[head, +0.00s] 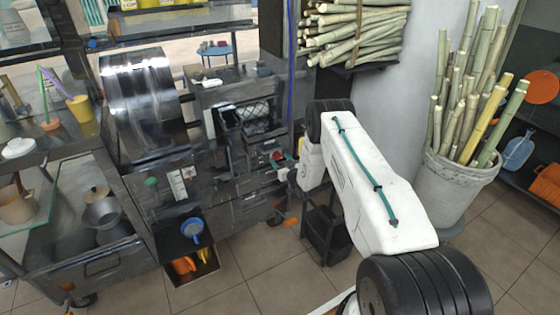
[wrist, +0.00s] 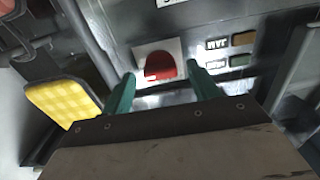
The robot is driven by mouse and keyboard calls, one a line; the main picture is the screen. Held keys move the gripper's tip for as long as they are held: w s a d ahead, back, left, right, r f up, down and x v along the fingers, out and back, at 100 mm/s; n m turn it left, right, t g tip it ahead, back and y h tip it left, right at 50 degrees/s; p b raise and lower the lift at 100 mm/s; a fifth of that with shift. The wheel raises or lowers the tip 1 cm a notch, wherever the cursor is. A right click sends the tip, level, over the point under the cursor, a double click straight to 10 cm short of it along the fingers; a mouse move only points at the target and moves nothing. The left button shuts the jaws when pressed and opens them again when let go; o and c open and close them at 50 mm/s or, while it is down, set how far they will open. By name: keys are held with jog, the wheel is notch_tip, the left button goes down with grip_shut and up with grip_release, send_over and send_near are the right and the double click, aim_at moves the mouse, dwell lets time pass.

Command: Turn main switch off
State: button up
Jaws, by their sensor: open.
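The main switch looks like a red rotary knob (wrist: 158,66) on a white plate set in a grey metal panel (wrist: 215,22). In the wrist view it sits between the two teal fingertips of my gripper (wrist: 161,74). The fingers are spread, one to each side of the knob, and I see no clear contact with it. In the head view my white arm reaches the machine's front, where a small red part (head: 277,156) shows beside my gripper. The knob's exact setting is hard to read.
An orange button (wrist: 244,38) and a green button (wrist: 239,61) sit right of the knob. A yellow textured pad (wrist: 64,102) is at left. A cane-filled bucket (head: 455,190) stands right of my arm, and a black bin (head: 328,235) stands below it.

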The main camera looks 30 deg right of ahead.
jog(key=shift+w, duration=0.45)
jog(key=c, duration=1)
jog(key=shift+n, duration=8.9)
